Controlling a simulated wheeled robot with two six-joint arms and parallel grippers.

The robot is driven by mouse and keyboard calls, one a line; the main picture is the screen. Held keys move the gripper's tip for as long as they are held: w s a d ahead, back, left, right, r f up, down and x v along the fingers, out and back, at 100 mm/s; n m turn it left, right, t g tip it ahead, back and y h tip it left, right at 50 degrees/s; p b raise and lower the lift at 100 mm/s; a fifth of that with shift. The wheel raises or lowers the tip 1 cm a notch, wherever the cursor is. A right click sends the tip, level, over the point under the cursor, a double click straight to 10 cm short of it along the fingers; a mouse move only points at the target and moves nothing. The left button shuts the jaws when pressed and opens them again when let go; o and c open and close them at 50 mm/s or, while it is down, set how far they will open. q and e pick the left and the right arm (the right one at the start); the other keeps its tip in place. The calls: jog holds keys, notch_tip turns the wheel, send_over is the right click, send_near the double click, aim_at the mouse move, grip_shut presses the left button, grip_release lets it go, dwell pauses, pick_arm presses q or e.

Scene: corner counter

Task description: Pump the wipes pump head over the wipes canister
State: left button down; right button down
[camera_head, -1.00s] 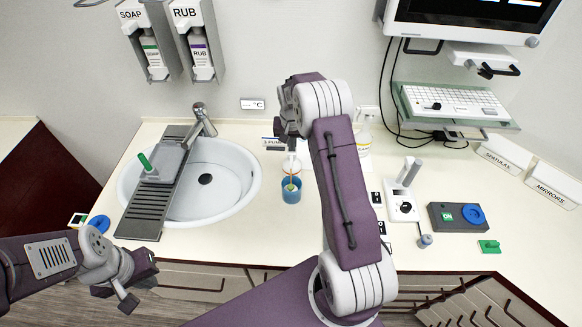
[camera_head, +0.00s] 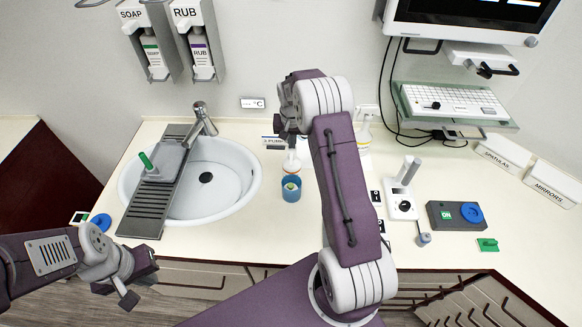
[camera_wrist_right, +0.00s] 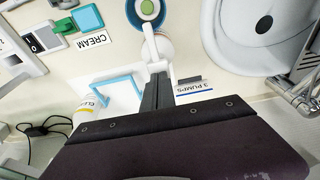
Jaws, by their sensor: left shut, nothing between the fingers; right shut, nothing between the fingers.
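My right gripper (camera_head: 291,143) is shut and points down above the canister. In the wrist view its fingertips (camera_wrist_right: 159,70) are at the pump head and hide part of it; I cannot tell whether they touch. My left gripper (camera_head: 138,284) is shut and empty, low in front of the counter at the left.
The blue cup (camera_head: 291,193) has something green inside. A "3 PUMPS" label (camera_head: 274,143) stands behind. A bottle with a yellow label (camera_head: 364,139) is at the back, partly behind my right arm. The sink (camera_head: 230,180) is left; a grey device (camera_head: 457,216) is right.

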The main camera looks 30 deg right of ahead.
jog(key=shift+f+b, duration=0.45)
jog(key=shift+f, duration=0.35)
jog(key=shift+r+p, duration=1.1)
jog(key=shift+r, duration=0.2)
jog(key=shift+f, duration=0.15)
jog(key=shift+f+b, duration=0.95)
jog(key=shift+f, duration=0.2)
jog(key=shift+r, duration=0.1)
notch_tip(320, 180, up, 2)
jog(key=shift+r+p, duration=0.1)
jog(key=shift+p, duration=0.85)
